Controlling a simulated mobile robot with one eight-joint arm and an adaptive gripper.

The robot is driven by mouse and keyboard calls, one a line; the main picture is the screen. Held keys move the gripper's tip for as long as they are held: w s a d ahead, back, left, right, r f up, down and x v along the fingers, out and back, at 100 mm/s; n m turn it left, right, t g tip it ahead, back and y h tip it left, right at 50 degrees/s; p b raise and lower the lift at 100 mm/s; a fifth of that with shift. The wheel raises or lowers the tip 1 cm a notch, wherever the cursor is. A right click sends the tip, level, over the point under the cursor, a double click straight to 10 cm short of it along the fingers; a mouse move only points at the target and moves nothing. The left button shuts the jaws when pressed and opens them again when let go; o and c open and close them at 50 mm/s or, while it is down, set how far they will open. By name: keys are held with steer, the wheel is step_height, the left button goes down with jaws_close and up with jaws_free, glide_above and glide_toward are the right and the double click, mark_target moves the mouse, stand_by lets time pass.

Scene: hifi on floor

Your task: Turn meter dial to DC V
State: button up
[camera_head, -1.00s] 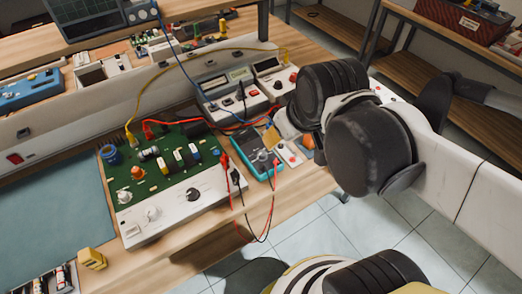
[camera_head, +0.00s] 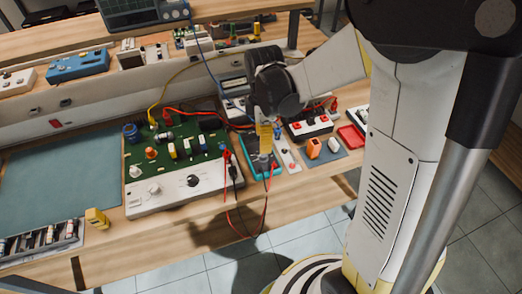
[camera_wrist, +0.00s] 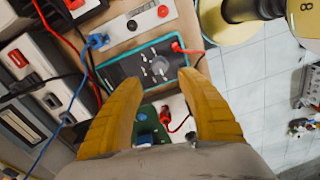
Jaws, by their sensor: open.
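The multimeter (camera_head: 254,170) has a dark face and a teal case. It lies on the bench right of the green circuit board, with red and black leads attached. In the wrist view the meter (camera_wrist: 120,68) lies beneath and beyond the fingertips. Its dial (camera_wrist: 158,66), ringed by pale marks, shows between and just past them; the setting is too small to read. My gripper (camera_wrist: 158,80) is open, its two yellow fingers spread and empty. In the head view my gripper (camera_head: 265,138) points down over the meter and hides part of it. I cannot tell whether it touches.
The green circuit board trainer (camera_head: 185,200) stands left of the meter. A white strip with terminals (camera_head: 287,155) lies right of it. An orange block (camera_head: 313,148) sits farther right. Red and black leads (camera_head: 265,205) hang over the bench front. A teal mat (camera_head: 60,175) is clear.

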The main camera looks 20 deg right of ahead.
mark_target(263, 156)
step_height(263, 156, down, 7)
steer(key=shift+f+b, duration=0.2)
steer(key=shift+b, duration=1.05)
jaws_close()
